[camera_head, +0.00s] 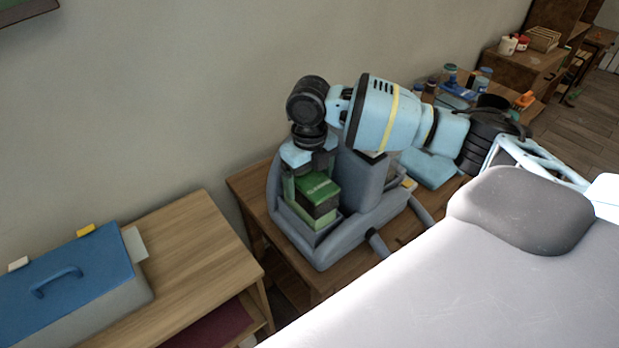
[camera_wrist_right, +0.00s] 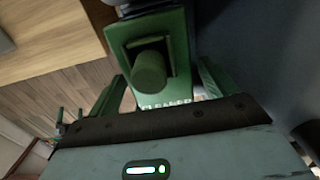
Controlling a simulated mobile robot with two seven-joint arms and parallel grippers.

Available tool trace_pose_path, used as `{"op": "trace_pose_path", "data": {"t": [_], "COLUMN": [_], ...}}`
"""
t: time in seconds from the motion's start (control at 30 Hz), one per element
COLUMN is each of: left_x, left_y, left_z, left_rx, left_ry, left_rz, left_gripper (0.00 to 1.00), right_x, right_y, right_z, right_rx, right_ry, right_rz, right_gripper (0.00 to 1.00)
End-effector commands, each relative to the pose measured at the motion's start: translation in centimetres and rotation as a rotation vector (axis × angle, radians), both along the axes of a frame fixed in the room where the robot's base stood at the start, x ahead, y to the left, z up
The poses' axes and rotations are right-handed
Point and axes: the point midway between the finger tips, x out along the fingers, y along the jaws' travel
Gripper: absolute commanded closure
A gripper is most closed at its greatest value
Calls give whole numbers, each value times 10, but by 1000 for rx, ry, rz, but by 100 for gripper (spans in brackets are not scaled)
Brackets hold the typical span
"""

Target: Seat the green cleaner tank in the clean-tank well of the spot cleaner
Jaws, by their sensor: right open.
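The green cleaner tank (camera_head: 316,196) stands roughly upright at the near left end of the grey spot cleaner (camera_head: 336,247), with its lower part hidden behind the low wall of the well (camera_head: 297,222). I cannot tell how deep it sits. In the right wrist view the tank (camera_wrist_right: 121,36) shows its round green cap and part of its lettering. My right gripper (camera_head: 304,172) is just above the tank and points down. In the wrist view its open fingers (camera_wrist_right: 160,88) are on either side of the tank; contact is unclear. My left gripper is out of view.
The spot cleaner stands on a wooden table (camera_head: 251,186) against the wall. A taller grey body (camera_head: 362,180) rises beside the tank. At the left, a wooden table (camera_head: 190,236) bears a blue-lidded box (camera_head: 95,262). Bottles and small items (camera_head: 452,78) stand behind my right arm.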

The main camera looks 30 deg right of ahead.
Motion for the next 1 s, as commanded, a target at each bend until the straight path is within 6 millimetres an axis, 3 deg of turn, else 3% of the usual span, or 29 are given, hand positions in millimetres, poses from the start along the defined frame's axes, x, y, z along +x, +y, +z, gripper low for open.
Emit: {"op": "trace_pose_path", "data": {"t": [0.6, 0.8, 1.0], "left_x": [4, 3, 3], "left_y": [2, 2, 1], "left_z": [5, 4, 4], "left_rx": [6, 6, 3], "left_ry": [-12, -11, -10], "left_rz": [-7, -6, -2], "left_gripper": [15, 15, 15], "right_x": [1, 0, 0], "right_y": [1, 0, 0], "right_z": [104, 118, 120], "right_rx": [2, 1, 0], "right_ry": [-2, 0, 1], "right_rz": [-1, -1, -1], "right_gripper": [15, 15, 15]}}
